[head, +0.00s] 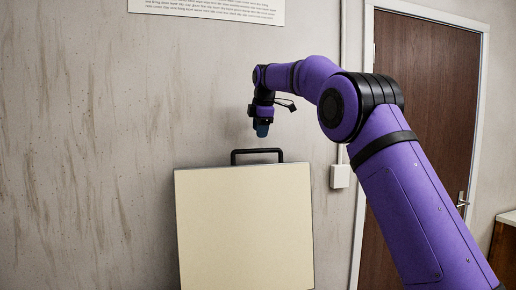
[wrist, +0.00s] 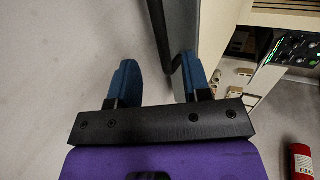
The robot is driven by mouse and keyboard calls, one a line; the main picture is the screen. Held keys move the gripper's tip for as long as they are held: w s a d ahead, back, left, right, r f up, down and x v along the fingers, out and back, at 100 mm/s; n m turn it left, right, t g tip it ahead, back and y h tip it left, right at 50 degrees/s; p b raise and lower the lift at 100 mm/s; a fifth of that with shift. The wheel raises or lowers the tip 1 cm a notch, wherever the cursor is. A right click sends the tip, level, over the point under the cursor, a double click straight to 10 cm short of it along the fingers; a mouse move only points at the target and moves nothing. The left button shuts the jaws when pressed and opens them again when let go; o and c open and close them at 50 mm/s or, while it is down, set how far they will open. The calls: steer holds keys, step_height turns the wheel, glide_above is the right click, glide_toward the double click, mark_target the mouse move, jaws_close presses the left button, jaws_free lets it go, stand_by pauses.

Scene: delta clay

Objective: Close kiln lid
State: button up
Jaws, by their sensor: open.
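The kiln lid (head: 245,230) stands raised, its flat cream face turned to the head camera. Its black handle (head: 257,152) sticks up from the top edge. My gripper (head: 262,132) points down just above the handle, with a small gap in the head view. In the wrist view, my gripper (wrist: 158,68) has its two blue fingers apart and empty. The black handle (wrist: 158,30) shows beyond and between them, close to the right finger. The lid's edge (wrist: 181,25) runs along the right of it. The kiln body is hidden in the head view.
In the wrist view, a panel with green lights (wrist: 294,47) and small pale pieces (wrist: 240,76) lie to the right, and a red cylinder (wrist: 302,160) at lower right. A stained wall (head: 90,120) is behind the lid. A brown door (head: 425,90) is at right.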

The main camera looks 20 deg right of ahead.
mark_target(258, 150)
steer(key=x, duration=0.7)
steer(key=shift+w+f, duration=0.15)
steer(key=shift+f, duration=0.1)
jaws_close()
